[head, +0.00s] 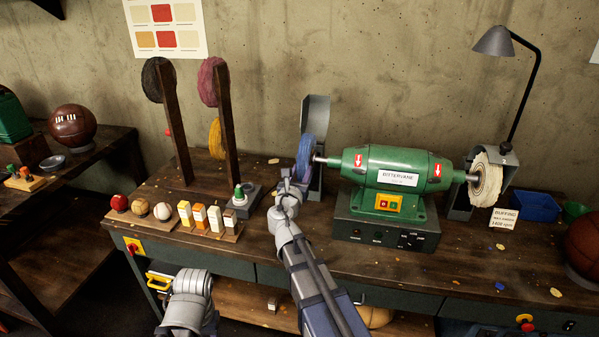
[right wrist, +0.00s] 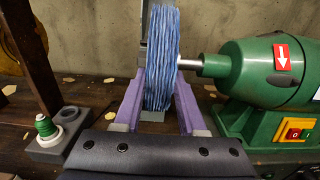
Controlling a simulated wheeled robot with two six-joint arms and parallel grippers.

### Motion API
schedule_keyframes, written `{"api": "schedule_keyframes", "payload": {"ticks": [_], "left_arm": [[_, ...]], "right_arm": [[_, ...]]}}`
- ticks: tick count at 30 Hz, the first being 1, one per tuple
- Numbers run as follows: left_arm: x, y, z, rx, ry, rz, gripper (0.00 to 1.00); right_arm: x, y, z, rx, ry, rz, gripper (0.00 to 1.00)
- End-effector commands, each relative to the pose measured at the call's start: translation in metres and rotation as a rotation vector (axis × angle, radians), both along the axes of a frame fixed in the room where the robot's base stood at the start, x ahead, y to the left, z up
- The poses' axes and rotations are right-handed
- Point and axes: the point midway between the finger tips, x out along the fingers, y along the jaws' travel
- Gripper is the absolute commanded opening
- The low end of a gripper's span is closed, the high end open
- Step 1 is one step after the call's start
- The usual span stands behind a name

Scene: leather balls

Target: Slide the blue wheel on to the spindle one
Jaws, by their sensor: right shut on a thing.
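The blue wheel (head: 304,153) stands upright at the left end of the green grinding machine (head: 392,168). My right gripper (head: 291,188) is shut on its lower rim; in the right wrist view the purple fingers (right wrist: 160,115) lie on both sides of the blue wheel (right wrist: 162,60). The left spindle (right wrist: 191,65) runs from the machine to the wheel's right face. Whether its tip is inside the wheel's bore or only against the face is hidden. My left gripper (head: 160,281), with yellow fingers apart, is low at the bench front and looks empty.
A grey guard (head: 316,115) stands behind the blue wheel. A white wheel (head: 487,178) sits on the right spindle. Wooden posts (head: 178,125) with dark, pink and yellow wheels stand left. A small grey block with a green-topped piece (head: 240,195) is left of my right gripper.

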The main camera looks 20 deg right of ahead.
Motion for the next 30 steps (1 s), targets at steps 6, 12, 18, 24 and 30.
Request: {"api": "schedule_keyframes", "payload": {"ticks": [6, 12, 18, 24, 30], "left_arm": [[0.0000, 0.0000, 0.0001, 0.000, 0.000, 0.000, 0.50], [0.0000, 0.0000, 0.0001, 0.000, 0.000, 0.000, 0.50], [0.0000, 0.0000, 0.0000, 0.000, 0.000, 0.000, 0.50], [0.0000, 0.0000, 0.0000, 0.000, 0.000, 0.000, 0.50], [0.0000, 0.0000, -0.0001, 0.000, 0.000, 0.000, 0.50]], "right_arm": [[-0.0028, -0.0039, 0.0002, -0.001, 0.001, -0.001, 0.00], [-0.0040, -0.0061, 0.0002, -0.001, 0.001, -0.001, 0.45], [-0.0039, -0.0059, 0.0001, 0.000, 0.000, -0.001, 0.68], [-0.0037, -0.0057, 0.0000, 0.000, 0.000, 0.000, 0.75], [-0.0062, -0.0040, -0.0001, 0.000, 0.000, 0.000, 0.75]]}}
